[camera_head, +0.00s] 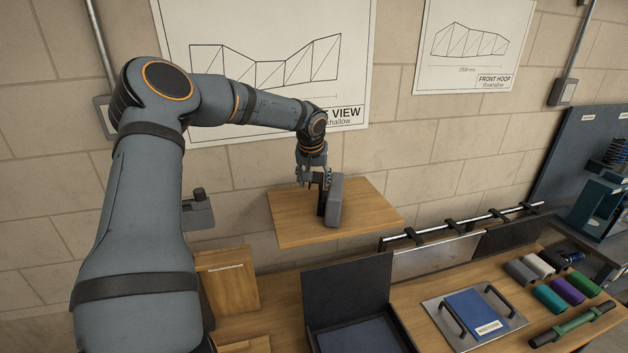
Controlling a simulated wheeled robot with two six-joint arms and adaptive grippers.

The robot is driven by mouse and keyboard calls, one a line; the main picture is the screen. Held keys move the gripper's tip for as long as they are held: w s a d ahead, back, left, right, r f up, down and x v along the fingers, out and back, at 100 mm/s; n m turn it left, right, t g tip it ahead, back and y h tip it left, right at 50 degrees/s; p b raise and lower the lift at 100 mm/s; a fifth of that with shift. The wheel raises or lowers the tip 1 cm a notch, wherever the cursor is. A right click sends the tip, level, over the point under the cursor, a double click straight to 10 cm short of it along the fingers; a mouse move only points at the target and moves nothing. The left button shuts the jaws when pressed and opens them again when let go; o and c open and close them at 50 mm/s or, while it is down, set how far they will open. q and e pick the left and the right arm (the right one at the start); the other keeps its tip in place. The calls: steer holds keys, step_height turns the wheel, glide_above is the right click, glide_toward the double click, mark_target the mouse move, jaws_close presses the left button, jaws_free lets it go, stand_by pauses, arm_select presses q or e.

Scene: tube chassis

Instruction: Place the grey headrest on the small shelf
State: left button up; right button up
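The grey headrest (335,203) is a rounded grey pad with a dark part on its left side. It stands upright over the small wooden shelf (290,224) on the wall; I cannot tell whether its lower end touches the board. My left gripper (315,181) points down at the upper left of the headrest, with its fingers close to the dark part. The fingers are small and overlap the headrest, so I cannot tell whether they grip it. My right gripper is not in view.
Below is a workbench with an open dark case (348,284), a steel tray (455,323) bearing a blue booklet (474,309), several coloured rolls (568,289) and a green-gripped bar (575,322). A metal rail (460,228) runs behind. Bare shelf surface lies on both sides of the headrest.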

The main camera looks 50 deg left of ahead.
arm_select(q)
steer(key=shift+r, duration=0.15)
steer(key=b+v, duration=0.3)
steer(key=v, duration=0.8)
steer(key=shift+r, duration=0.4)
steer(key=shift+d+f, duration=0.1)
